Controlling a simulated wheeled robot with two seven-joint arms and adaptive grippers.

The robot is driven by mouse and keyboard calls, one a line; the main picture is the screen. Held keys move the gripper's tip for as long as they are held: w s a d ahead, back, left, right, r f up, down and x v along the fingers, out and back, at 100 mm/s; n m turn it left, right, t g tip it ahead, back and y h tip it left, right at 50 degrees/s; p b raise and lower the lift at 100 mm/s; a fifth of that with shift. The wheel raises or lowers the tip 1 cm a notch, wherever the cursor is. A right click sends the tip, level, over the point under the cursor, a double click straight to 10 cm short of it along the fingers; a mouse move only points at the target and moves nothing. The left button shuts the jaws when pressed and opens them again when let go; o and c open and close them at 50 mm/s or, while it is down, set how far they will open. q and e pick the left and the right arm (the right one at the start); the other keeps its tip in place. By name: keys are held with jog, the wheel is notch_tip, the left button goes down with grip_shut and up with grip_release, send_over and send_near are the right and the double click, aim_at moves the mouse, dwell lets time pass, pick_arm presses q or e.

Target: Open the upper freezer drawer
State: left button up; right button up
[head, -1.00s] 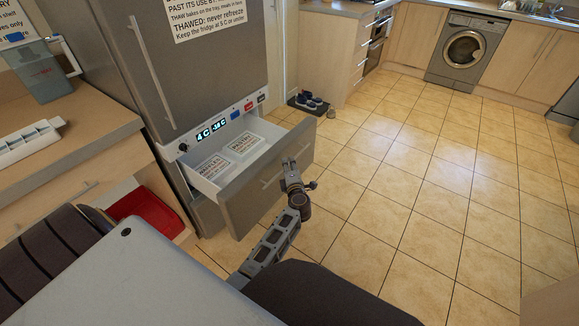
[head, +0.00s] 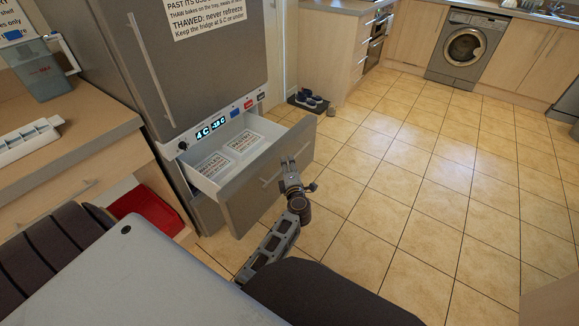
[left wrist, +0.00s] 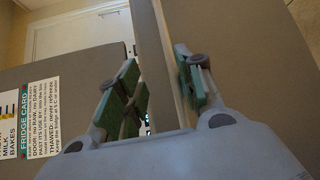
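The upper freezer drawer (head: 245,200) stands pulled well out below the fridge door, its grey front away from the cabinet. Two labels lie inside its white tray. A bar handle (head: 271,179) runs across its front. My left gripper (head: 288,163) is at the middle of this handle. In the left wrist view its green-padded fingers (left wrist: 160,88) sit on either side of a long pale bar (left wrist: 158,45), which fills most of the gap; it appears shut on the handle, though the contact is partly hidden. My right gripper is not in view.
The fridge door (head: 185,75) above is shut, with a control strip (head: 215,124) below it. A wooden counter (head: 85,125) stands at the left, with a red bin (head: 148,208) beneath. Shoes (head: 308,98) lie by the far cabinets. The tiled floor at the right is clear.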

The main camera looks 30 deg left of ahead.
pick_arm(q)
jog(key=shift+s+d+f, duration=0.25)
jog(key=shift+s+d, duration=0.65)
jog(key=shift+d, duration=0.2)
jog(key=shift+s+d+f, duration=0.2)
jog(key=shift+s+d, duration=0.7)
jog(key=shift+d, duration=0.2)
jog(key=a, duration=0.1)
jog(key=r, duration=0.1)
jog(key=a, duration=0.1)
jog(key=shift+w+a+r, duration=0.25)
jog(key=shift+a+r, duration=0.1)
jog(key=shift+s, duration=0.1)
